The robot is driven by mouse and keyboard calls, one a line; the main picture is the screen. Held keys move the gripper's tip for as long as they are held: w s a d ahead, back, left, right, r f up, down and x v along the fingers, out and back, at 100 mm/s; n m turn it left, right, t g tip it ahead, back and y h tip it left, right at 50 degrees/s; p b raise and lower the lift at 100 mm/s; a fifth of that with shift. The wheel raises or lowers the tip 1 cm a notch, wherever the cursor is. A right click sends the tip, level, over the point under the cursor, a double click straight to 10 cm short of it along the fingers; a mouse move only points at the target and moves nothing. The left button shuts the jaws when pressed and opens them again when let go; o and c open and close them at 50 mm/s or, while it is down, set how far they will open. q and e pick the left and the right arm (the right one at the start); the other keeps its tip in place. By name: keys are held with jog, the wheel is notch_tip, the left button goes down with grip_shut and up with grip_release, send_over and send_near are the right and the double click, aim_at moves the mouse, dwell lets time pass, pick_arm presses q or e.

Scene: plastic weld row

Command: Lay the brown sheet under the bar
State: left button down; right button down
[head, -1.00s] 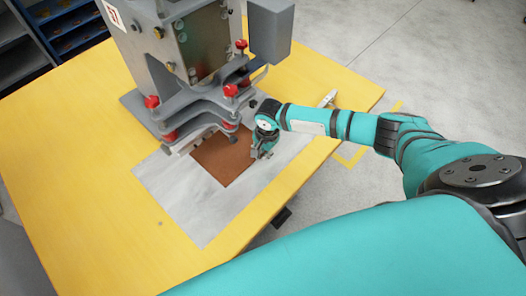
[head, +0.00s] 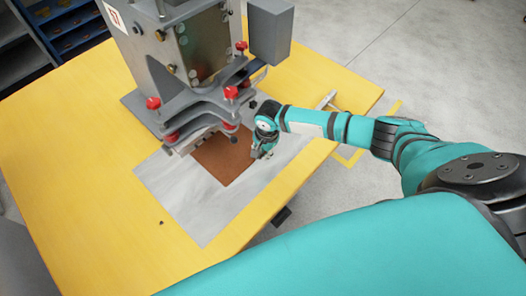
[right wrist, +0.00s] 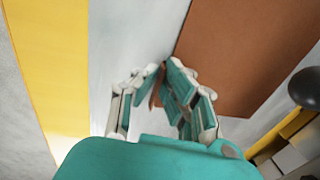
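The brown sheet (head: 223,160) is a flat square on the grey plate, in front of and partly behind the press head in the head view. Its far edge is hidden by the bar (head: 188,143) and the head's lower parts, so I cannot tell how far under it reaches. The sheet also fills the upper right of the right wrist view (right wrist: 245,50). My right gripper (head: 261,153) is at the sheet's right corner. In the right wrist view its fingers (right wrist: 160,78) come together at the sheet's near corner, with a brown sliver between the tips. My left gripper is not in view.
The grey press (head: 195,45) with red knobs stands at the back of the yellow table (head: 85,210). The grey plate (head: 185,205) is bare in front of the sheet. A small light-coloured tool (head: 328,98) lies near the table's right edge. The table's left side is clear.

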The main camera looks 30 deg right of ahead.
jog(key=shift+p, duration=0.4)
dwell(0.6)
jog(key=c, duration=1.4)
grip_release()
